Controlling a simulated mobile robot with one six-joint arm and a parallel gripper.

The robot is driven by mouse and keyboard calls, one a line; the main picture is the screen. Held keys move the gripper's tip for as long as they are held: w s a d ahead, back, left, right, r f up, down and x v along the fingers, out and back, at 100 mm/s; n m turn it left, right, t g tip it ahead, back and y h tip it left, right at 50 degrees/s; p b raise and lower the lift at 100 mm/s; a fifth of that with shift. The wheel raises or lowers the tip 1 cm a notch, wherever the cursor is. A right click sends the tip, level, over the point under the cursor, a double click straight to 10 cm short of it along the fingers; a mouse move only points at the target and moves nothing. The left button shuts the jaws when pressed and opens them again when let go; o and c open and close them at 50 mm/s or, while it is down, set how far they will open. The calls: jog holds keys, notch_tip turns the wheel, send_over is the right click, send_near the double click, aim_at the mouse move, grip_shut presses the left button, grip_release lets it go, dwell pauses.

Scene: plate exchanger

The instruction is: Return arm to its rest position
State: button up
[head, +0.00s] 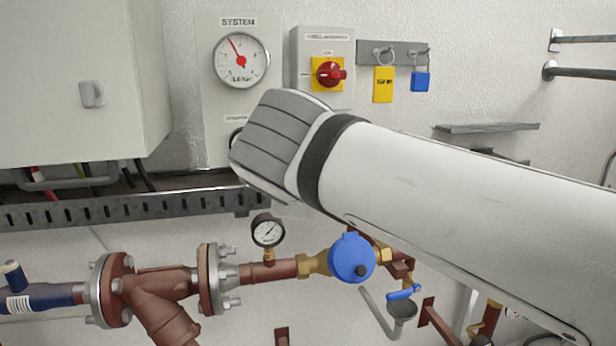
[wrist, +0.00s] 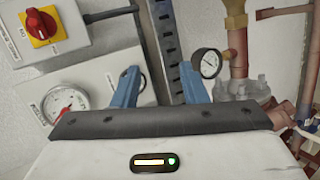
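My white arm (head: 430,190) reaches in from the right edge of the head view, and its grey-capped end (head: 275,140) stands in front of the system panel's lower part. My gripper is hidden in the head view. In the wrist view, my gripper (wrist: 160,88) has two blue fingers spread well apart, with nothing visible held between them. The perforated cable tray (wrist: 170,50) shows behind the gap.
A grey cabinet (head: 70,90) is at left. Below run brown pipes (head: 165,285) with a small gauge (head: 268,230) and blue-capped fitting (head: 352,258).

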jog(key=s+d+f+m+g+h+p, duration=0.2)
jog(key=d+f+m+g, duration=0.4)
jog(key=d+f, duration=0.55)
jog(key=s+d+f+m+g+y+p, duration=0.1)
jog(key=s+d+f+m+g, duration=0.1)
jog(key=s+f+m, duration=0.2)
jog(key=s+d+f+m+g+y+p, duration=0.1)
jog(key=s+f+m, duration=0.4)
jog(key=f, duration=0.5)
jog(key=shift+s+d+m+g+p, duration=0.25)
jog(key=shift+d+m+g, duration=0.25)
jog(key=shift+d+m, duration=0.6)
jog(key=shift+a, duration=0.15)
